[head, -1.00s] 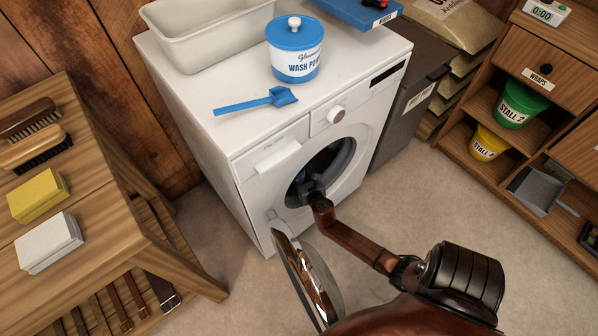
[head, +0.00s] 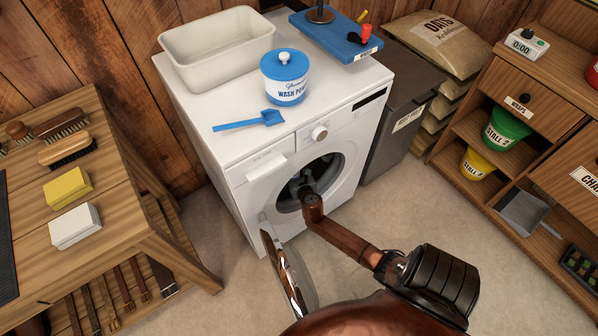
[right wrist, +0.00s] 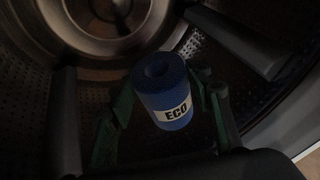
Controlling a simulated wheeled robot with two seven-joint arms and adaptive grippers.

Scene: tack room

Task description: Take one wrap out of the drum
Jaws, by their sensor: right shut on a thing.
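The washing machine (head: 230,150) has its round door (head: 283,275) swung open. My right arm reaches through the opening into the drum (head: 290,192); the head view hides the gripper inside. In the right wrist view, a blue rolled wrap (right wrist: 160,85) with a white ECO label is in the dark drum (right wrist: 50,110). My right gripper (right wrist: 168,98) has its green fingers on either side of the wrap and is shut on it. The wrap is still inside the drum. My left gripper is not in view.
On the machine stand a cream tub (head: 218,50), a wash powder jar (head: 285,92), a blue scoop (head: 250,121) and a blue board (head: 335,38). A wooden bench (head: 110,215) is at left, shelves (head: 525,95) at right. Floor (head: 405,200) between is clear.

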